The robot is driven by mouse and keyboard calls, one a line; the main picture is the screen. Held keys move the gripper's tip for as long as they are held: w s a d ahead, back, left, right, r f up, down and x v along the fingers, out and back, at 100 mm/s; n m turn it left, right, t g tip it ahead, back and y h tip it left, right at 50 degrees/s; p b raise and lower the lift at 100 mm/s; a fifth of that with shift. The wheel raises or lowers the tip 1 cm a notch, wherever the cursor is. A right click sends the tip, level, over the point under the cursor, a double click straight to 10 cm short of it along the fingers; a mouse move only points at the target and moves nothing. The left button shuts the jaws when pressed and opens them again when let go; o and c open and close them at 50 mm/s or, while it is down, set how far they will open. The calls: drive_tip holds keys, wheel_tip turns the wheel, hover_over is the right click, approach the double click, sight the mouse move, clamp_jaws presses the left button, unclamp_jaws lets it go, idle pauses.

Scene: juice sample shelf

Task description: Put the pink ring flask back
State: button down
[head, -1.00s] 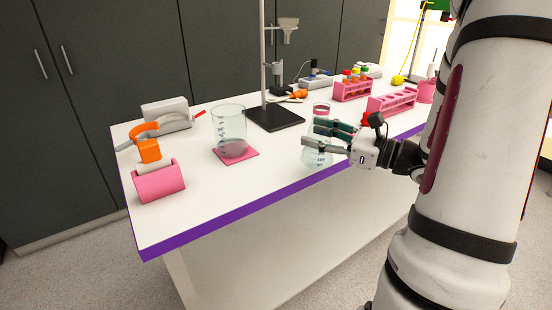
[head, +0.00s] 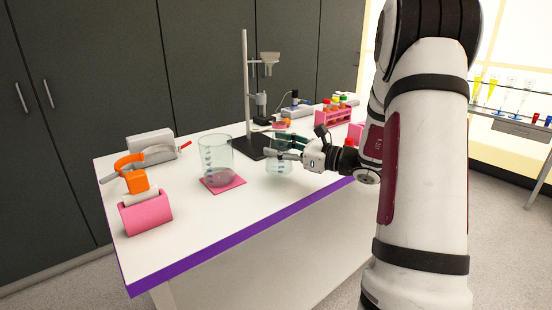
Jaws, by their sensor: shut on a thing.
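The pink ring flask (head: 279,167) is clear glass with a pink ring at its top. It is upright near the table's front edge, right of the beaker and in front of the black stand base. My gripper (head: 281,148) reaches in from the right and is shut on the flask's upper part, with dark fingers around it. The fingers hide part of the neck. I cannot tell whether the flask's bottom touches the table.
A metal stand (head: 246,90) rises behind. A pink tube rack (head: 334,119) is at the back right. A glassware shelf (head: 510,122) is at far right.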

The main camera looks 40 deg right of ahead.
drive_tip(key=shift+w, duration=0.4)
drive_tip(key=shift+w+d+f+b, duration=0.1)
drive_tip(key=shift+w+f+b, duration=0.1)
drive_tip(key=shift+f, duration=0.7)
drive_tip(key=shift+w+f+b, duration=0.2)
drive_tip(key=shift+f, duration=0.7)
drive_tip(key=shift+f, duration=0.1)
drive_tip(key=c, duration=0.8)
unclamp_jaws()
